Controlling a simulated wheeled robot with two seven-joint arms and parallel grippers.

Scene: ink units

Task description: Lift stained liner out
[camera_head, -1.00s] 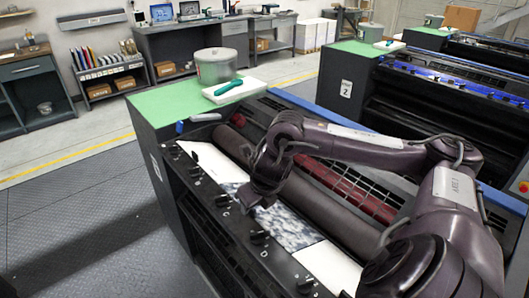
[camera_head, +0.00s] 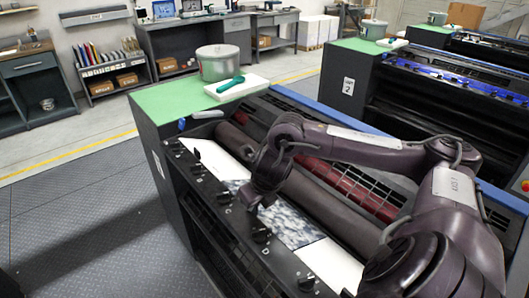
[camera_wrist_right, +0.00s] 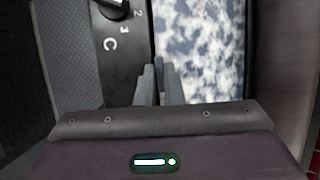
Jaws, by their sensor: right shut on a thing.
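The stained liner (camera_head: 292,226), a sheet with dark blue-grey and white blotches, lies in the tray along the front of the nearest ink unit. In the right wrist view the liner (camera_wrist_right: 200,48) fills the area right of the fingers. My right gripper (camera_head: 254,203) is at the liner's front edge, beside the knob panel. In the wrist view the fingers (camera_wrist_right: 159,82) are close together at this edge, shut on the liner; the pinched part is mostly hidden. My left gripper is not in view.
Plain white strips (camera_head: 332,266) lie on both sides of the blotched part. A black knob panel (camera_head: 222,210) runs along the front, and a dark roller (camera_head: 325,208) lies behind.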

